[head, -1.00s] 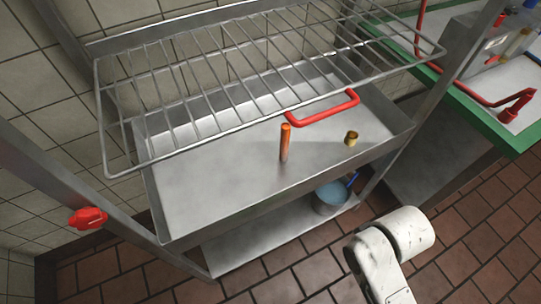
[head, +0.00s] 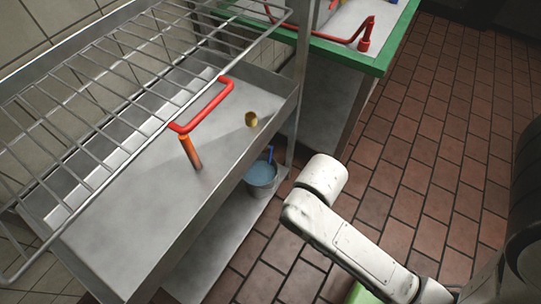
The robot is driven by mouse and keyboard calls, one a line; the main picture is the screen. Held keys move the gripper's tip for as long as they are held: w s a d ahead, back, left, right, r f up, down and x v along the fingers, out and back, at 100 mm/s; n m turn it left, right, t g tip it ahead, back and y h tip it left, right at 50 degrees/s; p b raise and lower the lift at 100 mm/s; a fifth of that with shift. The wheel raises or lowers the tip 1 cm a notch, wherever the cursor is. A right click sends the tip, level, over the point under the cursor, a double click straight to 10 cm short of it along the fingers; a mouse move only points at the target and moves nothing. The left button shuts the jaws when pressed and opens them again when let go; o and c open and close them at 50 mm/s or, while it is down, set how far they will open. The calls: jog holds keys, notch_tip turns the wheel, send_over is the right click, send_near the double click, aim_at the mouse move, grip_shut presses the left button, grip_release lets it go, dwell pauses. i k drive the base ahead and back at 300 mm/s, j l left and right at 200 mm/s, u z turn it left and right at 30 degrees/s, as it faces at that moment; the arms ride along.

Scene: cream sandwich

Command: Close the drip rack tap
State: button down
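The steel drip rack stands at the left, with a wire shelf (head: 105,88) above a sloped metal tray (head: 130,215). An orange upright rod (head: 190,152) stands in the tray. A red U-shaped handle (head: 205,108) lies at the front edge of the wire shelf, close to the rod's top; I cannot tell if they touch. A small brass fitting (head: 251,119) is in the tray's right part. I cannot tell which of these, if any, is the tap. My white arm shows at the lower right, apart from the rack; my gripper is not in view.
A blue-filled bucket (head: 261,176) stands on the rack's lower shelf (head: 205,243). A green-edged counter (head: 345,55) with a red faucet (head: 362,38) is behind on the right. The brick-tile floor (head: 425,150) at the right is largely clear.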

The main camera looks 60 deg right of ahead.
aim_at(272, 148)
jog(key=i+j, duration=0.35)
jog(key=z, duration=0.4)
jog(key=j+z, duration=0.1)
jog(key=z, duration=0.75)
jog(key=j+z, duration=0.1)
jog(key=z, duration=0.35)
